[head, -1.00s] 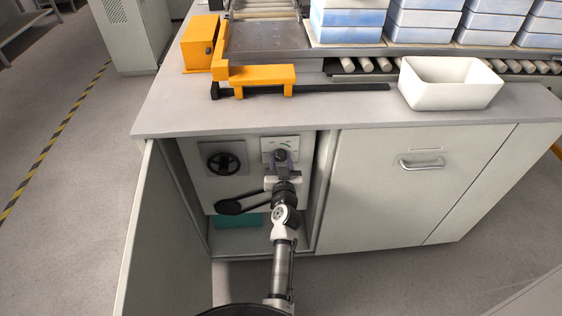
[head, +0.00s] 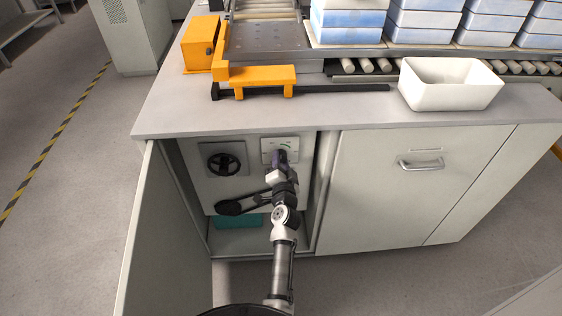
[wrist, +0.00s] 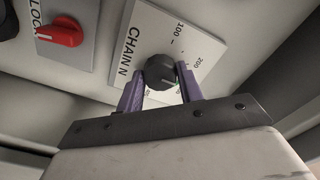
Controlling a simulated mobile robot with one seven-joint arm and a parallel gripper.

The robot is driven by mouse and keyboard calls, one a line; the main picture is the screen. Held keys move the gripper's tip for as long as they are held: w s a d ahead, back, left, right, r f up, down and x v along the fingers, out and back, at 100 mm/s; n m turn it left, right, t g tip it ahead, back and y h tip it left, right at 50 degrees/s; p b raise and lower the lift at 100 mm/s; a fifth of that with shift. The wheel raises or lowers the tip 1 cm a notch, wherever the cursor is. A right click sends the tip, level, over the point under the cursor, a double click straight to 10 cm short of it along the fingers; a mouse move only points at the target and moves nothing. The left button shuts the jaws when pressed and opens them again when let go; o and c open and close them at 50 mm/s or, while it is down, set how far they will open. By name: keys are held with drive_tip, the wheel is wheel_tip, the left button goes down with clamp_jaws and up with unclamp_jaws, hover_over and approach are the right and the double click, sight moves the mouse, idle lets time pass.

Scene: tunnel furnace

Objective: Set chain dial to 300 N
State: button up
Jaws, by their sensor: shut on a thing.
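The chain dial is a black round knob (wrist: 160,70) on a white plate labelled "CHAIN N" in the wrist view. The numbers 100 and 200 show on the plate; other markings near the fingers are partly hidden. My gripper (wrist: 162,82) has its two purple fingers on opposite sides of the knob, shut on it. In the head view the dial's plate (head: 289,143) is inside the open cabinet, and my gripper (head: 279,157) covers the knob. I cannot tell clearly which number the knob points to.
A red knob (wrist: 60,33) sits beside the dial plate, its label partly cut off. A black handwheel (head: 223,163) is left of the dial. The open cabinet door (head: 163,235) stands at the left. A white bin (head: 450,94) is on the counter above.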

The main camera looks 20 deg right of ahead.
drive_tip(key=m+p, duration=0.1)
drive_tip(key=m, duration=0.4)
drive_tip(key=shift+r+m, duration=0.15)
drive_tip(key=shift+m, duration=0.25)
idle(0.4)
drive_tip(key=o, duration=1)
drive_tip(key=shift+s, duration=0.1)
